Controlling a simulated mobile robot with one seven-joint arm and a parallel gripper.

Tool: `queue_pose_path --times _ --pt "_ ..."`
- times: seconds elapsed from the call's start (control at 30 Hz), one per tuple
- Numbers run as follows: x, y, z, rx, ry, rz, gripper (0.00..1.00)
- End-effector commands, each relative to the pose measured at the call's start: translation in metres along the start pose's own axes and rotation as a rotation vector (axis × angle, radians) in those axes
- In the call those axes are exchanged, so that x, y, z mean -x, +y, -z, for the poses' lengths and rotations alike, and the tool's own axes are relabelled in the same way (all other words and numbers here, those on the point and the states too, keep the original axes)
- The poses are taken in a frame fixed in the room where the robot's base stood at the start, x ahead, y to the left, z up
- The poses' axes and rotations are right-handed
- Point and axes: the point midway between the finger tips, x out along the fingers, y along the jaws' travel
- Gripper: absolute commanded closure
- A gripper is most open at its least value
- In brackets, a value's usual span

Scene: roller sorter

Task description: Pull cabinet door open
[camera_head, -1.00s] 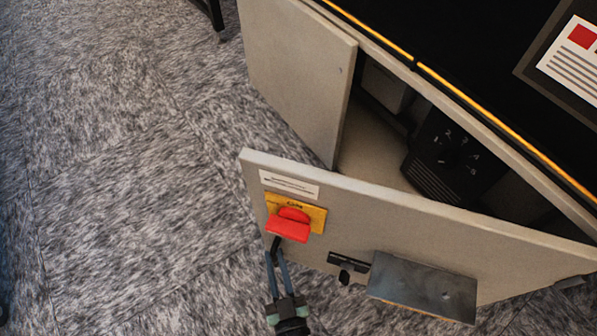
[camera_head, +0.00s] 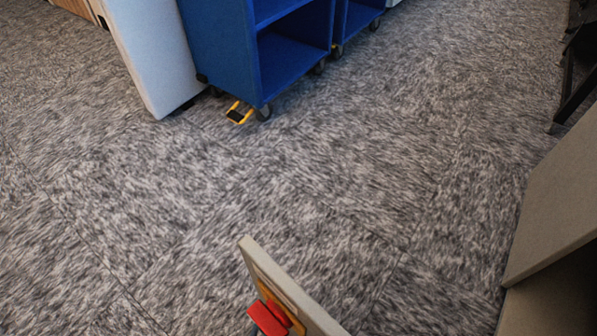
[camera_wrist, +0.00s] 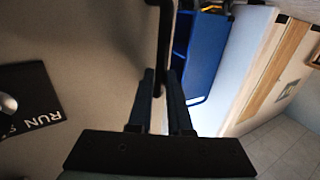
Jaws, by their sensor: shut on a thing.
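The cabinet door (camera_head: 252,258) stands swung open at the bottom of the head view, seen nearly edge-on. Its red rotary switch (camera_head: 268,316) on a yellow plate shows beside the edge. In the wrist view the beige door face (camera_wrist: 75,50) fills the left side, with a black RUN label (camera_wrist: 40,112) on it. My gripper (camera_wrist: 162,80) is shut on a black bar handle (camera_wrist: 163,35), which runs down between the fingers. The gripper is out of the head view. The hinge side of the door is hidden.
A second beige panel (camera_head: 555,190) of the cabinet stands at the right of the head view. A blue shelf cart (camera_head: 225,45) on casters and a pale grey unit (camera_head: 150,50) stand at the back. The carpet (camera_head: 300,180) between is clear.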

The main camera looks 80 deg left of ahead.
Motion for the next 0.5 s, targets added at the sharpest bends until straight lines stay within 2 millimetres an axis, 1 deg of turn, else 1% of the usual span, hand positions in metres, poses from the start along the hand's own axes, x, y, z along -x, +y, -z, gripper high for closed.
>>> queue_pose_path --times 0.03,0.2,0.33,0.5 --pt "0.009 -0.004 -0.002 -0.001 -0.008 0.020 1.00" --pt "0.028 -0.014 -0.002 -0.001 -0.010 0.069 1.00" --pt "0.036 -0.017 -0.002 0.000 -0.009 0.088 1.00" --pt "0.038 -0.019 -0.003 0.000 -0.010 0.096 1.00"
